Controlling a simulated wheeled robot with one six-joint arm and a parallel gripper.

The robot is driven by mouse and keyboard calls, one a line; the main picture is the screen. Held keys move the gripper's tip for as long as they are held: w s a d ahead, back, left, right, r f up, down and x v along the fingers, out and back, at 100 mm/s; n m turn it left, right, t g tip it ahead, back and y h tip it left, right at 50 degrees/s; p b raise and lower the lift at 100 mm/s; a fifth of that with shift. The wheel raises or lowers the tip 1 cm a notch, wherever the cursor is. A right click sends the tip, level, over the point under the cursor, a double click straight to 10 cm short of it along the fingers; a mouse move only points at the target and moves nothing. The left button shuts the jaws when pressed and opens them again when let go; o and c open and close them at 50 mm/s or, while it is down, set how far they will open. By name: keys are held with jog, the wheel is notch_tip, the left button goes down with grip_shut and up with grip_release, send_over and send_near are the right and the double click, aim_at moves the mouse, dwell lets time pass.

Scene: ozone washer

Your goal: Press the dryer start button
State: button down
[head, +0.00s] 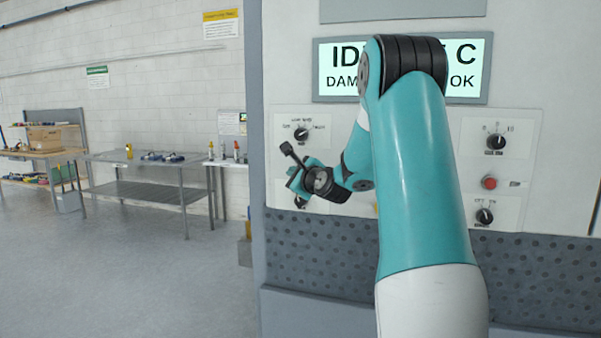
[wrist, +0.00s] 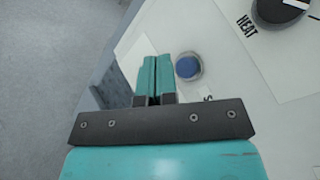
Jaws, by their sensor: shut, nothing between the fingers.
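A round blue button (wrist: 187,68) in a grey ring sits on the white panel in the wrist view. A label beside it is mostly covered by my gripper; one letter, S, shows. My gripper (wrist: 155,62) is shut and empty, its teal fingertips just left of the button in the picture. I cannot tell whether they touch the panel. In the head view my gripper (head: 295,181) is at the left part of the machine's panel, in front of a lower-left knob (head: 301,201). The blue button is hidden there.
A black knob (wrist: 281,8) by the word HEAT is near the button. The head view shows an upper-left knob (head: 302,134), a red button (head: 489,182) and a display (head: 484,72) partly behind my arm. Steel tables (head: 140,157) stand left; the floor (head: 130,270) is clear.

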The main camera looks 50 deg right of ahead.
jog(key=shift+w+d, duration=0.35)
jog(key=shift+d, duration=0.45)
dwell(1.5)
jog(key=shift+w+d, duration=0.15)
jog(key=shift+d, duration=0.2)
jog(key=shift+w+d+p, duration=0.2)
jog(key=shift+d+p, duration=0.15)
jog(key=shift+d, duration=0.1)
dwell(0.6)
dwell(0.4)
jog(key=shift+s+a, duration=0.4)
jog(key=shift+a, duration=0.45)
jog(key=shift+s+a, duration=0.3)
jog(key=shift+a, duration=0.45)
jog(key=shift+s+a, duration=0.35)
jog(key=shift+a, duration=0.45)
jog(key=shift+s+a, duration=0.3)
jog(key=shift+a, duration=0.45)
